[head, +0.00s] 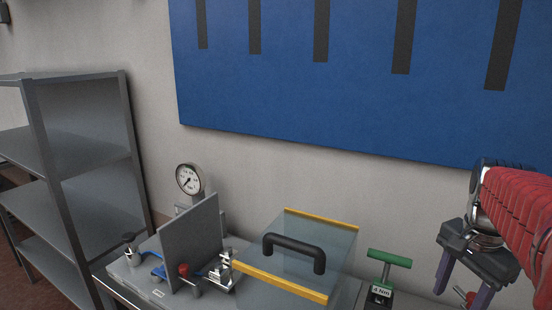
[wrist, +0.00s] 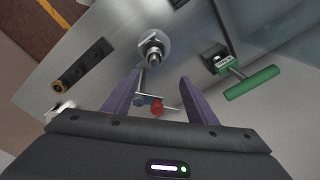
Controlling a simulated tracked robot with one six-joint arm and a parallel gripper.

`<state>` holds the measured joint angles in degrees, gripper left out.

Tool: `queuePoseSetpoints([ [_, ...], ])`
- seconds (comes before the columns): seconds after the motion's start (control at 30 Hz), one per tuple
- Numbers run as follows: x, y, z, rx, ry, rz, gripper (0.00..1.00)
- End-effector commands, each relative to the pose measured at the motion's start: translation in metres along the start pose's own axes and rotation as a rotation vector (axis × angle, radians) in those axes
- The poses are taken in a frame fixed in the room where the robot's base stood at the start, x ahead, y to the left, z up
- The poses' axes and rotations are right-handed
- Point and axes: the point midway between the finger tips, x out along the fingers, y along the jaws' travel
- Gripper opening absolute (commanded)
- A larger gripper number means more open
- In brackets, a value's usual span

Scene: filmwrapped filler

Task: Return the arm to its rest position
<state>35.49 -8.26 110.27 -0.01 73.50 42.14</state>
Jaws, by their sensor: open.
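My gripper (head: 455,273) is at the right edge of the head view, at the end of my red-sleeved arm. Its two purple-grey fingers point down and stand apart. The wrist view also shows the open fingers (wrist: 158,105), with nothing held between them. Below them is a small red knob (wrist: 157,107) on a metal fitting (wrist: 153,52). The fingers look apart from these parts, but the exact height above the bench is hard to tell.
A green T-handle tool (head: 389,259) stands left of my gripper. A clear cover with yellow edges and a black handle (head: 294,246), a grey upright plate (head: 190,243) and a pressure gauge (head: 189,179) are further left. Grey shelves (head: 88,190) stand at far left.

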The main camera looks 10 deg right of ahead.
Motion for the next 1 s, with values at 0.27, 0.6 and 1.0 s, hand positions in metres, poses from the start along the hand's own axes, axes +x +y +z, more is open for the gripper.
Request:
queuePoseSetpoints([
  [0.27,0.021,-0.008,0.060,-0.510,0.101,-0.082,0.52],
  [0.6,0.035,-0.010,0.149,-1.016,0.235,-0.180,0.52],
  [1.0,0.029,0.002,0.234,-1.297,0.326,-0.312,0.52],
])
